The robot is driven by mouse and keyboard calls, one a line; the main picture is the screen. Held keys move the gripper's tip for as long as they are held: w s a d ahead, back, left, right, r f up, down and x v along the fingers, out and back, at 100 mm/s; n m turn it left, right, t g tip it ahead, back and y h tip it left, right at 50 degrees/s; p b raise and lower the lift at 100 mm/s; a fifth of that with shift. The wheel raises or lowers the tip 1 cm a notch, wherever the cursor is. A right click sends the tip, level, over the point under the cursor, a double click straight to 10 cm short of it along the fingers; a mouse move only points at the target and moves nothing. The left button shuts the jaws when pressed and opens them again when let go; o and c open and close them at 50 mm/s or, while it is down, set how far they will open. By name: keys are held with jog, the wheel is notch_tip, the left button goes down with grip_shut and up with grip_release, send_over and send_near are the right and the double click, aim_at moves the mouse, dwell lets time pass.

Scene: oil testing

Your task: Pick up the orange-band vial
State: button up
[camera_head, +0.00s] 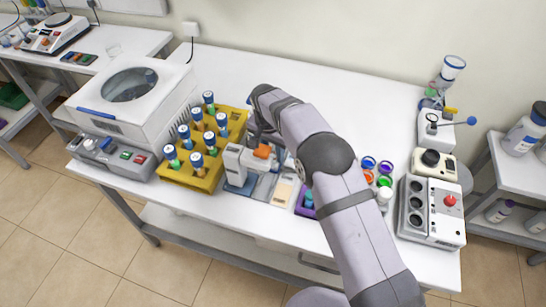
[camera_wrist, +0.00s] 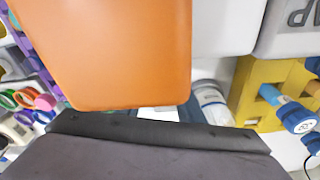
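The yellow rack (camera_head: 188,179) holds several upright blue-capped vials in the head view. One front vial (camera_head: 197,164) seems to have an orange-brown band; another farther back (camera_head: 197,118) looks similar, but the bands are too small to be sure. Part of the yellow rack (camera_wrist: 247,98) and a blue-capped vial (camera_wrist: 300,120) show at the right of the wrist view. My gripper is right of the rack, beside a grey-white device (camera_head: 236,160) with an orange part (camera_head: 262,152). My arm hides its fingertips in the head view. A dark gripper part fills the wrist view's bottom; its opening is hidden.
A large orange panel (camera_wrist: 115,50) stands very close to the wrist camera. A white centrifuge-like machine (camera_head: 130,100) stands left of the rack. Coloured cups (camera_head: 368,163) and a grey box with a red knob (camera_head: 432,212) are at right. The back table middle is clear.

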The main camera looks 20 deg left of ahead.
grip_shut()
